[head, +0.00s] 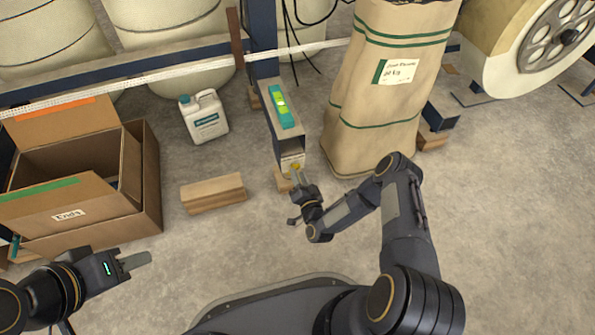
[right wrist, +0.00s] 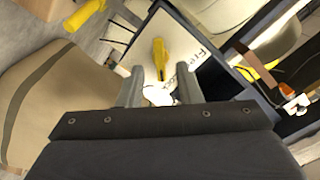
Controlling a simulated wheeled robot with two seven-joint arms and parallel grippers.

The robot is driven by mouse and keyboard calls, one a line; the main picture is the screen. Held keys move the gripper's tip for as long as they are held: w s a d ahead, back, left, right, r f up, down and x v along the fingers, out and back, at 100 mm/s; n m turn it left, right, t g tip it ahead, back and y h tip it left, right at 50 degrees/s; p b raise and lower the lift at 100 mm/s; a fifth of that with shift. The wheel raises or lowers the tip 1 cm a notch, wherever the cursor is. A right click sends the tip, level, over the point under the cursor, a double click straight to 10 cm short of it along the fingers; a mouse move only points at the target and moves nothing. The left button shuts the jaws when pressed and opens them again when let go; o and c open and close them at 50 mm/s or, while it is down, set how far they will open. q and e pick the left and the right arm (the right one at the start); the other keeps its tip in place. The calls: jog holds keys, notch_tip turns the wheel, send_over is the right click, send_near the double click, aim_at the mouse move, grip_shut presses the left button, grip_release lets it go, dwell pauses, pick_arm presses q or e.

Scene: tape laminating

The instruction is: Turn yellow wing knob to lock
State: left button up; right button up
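The yellow wing knob (head: 296,166) is on the near end face of the dark blue beam (head: 266,118). In the right wrist view the yellow wing knob (right wrist: 160,58) stands on a pale plate with partly hidden lettering. My right gripper (head: 297,175) is at the beam's end, close to the knob. In the right wrist view its two fingers (right wrist: 159,88) are apart, with the knob ahead, between their tips in the picture. I cannot tell whether they touch it. My left gripper (head: 136,262) is low at the left, away from the knob; its finger gap is unclear.
A green level (head: 283,110) lies on the beam. A large paper sack (head: 375,120) stands right of it. A white jug (head: 204,117), a wooden block (head: 213,193) and an open cardboard box (head: 140,190) are left. Floor in front is clear.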

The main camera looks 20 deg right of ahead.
jog(key=s+p, duration=0.1)
jog(key=s, duration=0.4)
jog(key=shift+s+d, duration=0.1)
jog(key=shift+s, duration=0.2)
